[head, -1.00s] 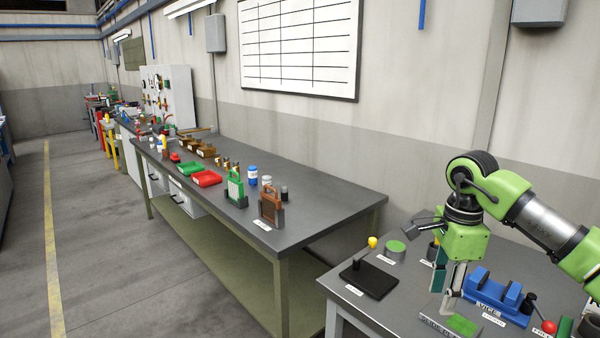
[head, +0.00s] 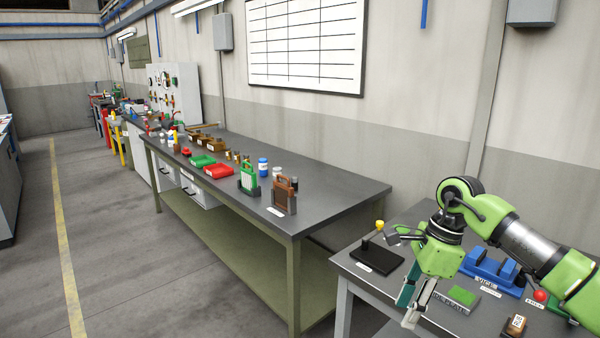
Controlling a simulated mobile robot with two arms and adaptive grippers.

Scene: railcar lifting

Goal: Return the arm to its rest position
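My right arm comes in from the right, and its green gripper (head: 406,313) hangs over the front edge of the near workbench (head: 350,295). Its teal and grey fingers point down and to the left. They look apart, with nothing seen between them. The gripper is in front of the black base plate with a yellow-topped post (head: 378,258) and left of the block with a green pad (head: 463,296). My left gripper is not in view.
A blue vise (head: 492,270) and a red ball knob (head: 540,295) stand on the near workbench. The floor aisle at left is clear.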

